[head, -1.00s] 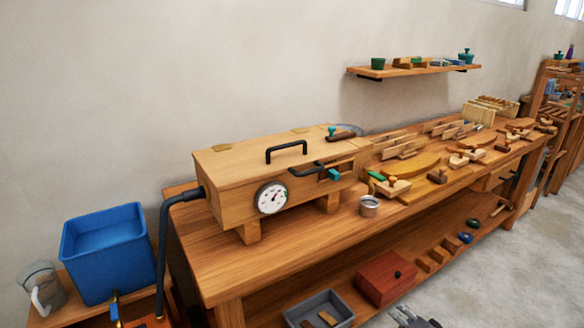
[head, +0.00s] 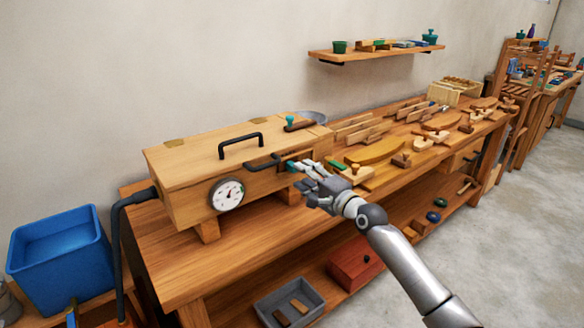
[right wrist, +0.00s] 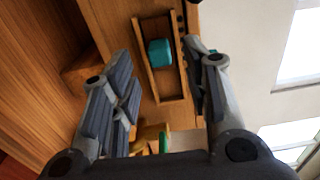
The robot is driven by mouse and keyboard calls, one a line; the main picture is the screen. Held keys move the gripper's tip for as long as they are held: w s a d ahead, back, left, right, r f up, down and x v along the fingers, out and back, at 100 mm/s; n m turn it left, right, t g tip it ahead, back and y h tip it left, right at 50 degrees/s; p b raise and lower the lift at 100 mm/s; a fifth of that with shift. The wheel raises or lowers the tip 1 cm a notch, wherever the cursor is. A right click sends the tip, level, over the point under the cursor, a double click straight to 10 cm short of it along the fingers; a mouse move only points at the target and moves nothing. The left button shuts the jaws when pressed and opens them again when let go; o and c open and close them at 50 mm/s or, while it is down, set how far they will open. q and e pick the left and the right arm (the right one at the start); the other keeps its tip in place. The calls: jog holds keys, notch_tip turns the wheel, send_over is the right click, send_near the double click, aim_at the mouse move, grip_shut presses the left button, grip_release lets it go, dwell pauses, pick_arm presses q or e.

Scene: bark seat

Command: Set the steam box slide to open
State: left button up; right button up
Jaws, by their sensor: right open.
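The steam box (head: 183,197) is a long wooden box with a black lid handle, on the left part of the bench. Its slide is a teal knob (head: 291,166) in a framed slot on the front face, right of the dial. My right gripper (head: 300,178) is at the slot, open. In the right wrist view the knob (right wrist: 160,52) lies between and beyond the two spread fingers, near the middle of the wooden slot frame (right wrist: 147,78). I see no clear contact. In the head view the fingers partly cover the slot. My left gripper is not in view.
A black lever handle (head: 262,163) sits just left of the knob. A dial gauge (head: 227,194) is further left. A second teal knob (head: 290,121) stands on the box top. Wooden tools and a curved board (head: 376,151) lie right of the box. A blue tub (head: 62,258) stands left.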

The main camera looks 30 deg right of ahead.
aim_at(301, 158)
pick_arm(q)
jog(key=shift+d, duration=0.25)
pick_arm(e)
jog(key=shift+w+a, duration=0.2)
jog(key=shift+w, duration=2.7)
grip_shut()
jog(key=d+b, duration=0.2)
jog(key=d, duration=0.1)
jog(key=d+b, duration=0.2)
jog(key=shift+w+f, duration=0.15)
jog(key=shift+f, duration=0.2)
jog(key=shift+d+b, duration=0.1)
jog(key=shift+b, duration=0.25)
jog(key=shift+r, duration=0.2)
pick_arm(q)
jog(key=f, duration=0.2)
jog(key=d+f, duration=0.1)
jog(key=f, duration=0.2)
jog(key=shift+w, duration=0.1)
pick_arm(e)
jog(key=shift+r, duration=0.2)
